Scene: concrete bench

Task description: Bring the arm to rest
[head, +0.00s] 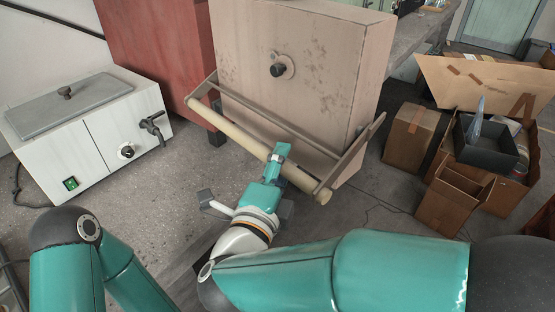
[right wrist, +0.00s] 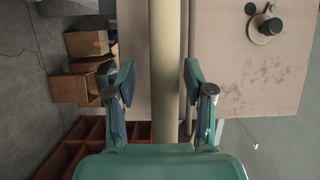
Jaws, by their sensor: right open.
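My right arm (head: 340,268) comes in from the right in the head view. Its teal gripper (head: 277,165) reaches the pale round bar (head: 243,140) across the front of a beige box (head: 310,60). In the right wrist view the gripper (right wrist: 159,85) is open, one finger on each side of the bar (right wrist: 165,60). I cannot tell whether a finger touches the bar. My left arm (head: 75,265) shows at the lower left in the head view. Its gripper is out of the picture.
A white heated bath (head: 90,125) with a lid and tap stands at the left. A red cabinet (head: 160,45) stands behind it. Cardboard boxes (head: 412,138) and a dark bin (head: 487,145) crowd the right. Some concrete floor (head: 375,205) is bare between.

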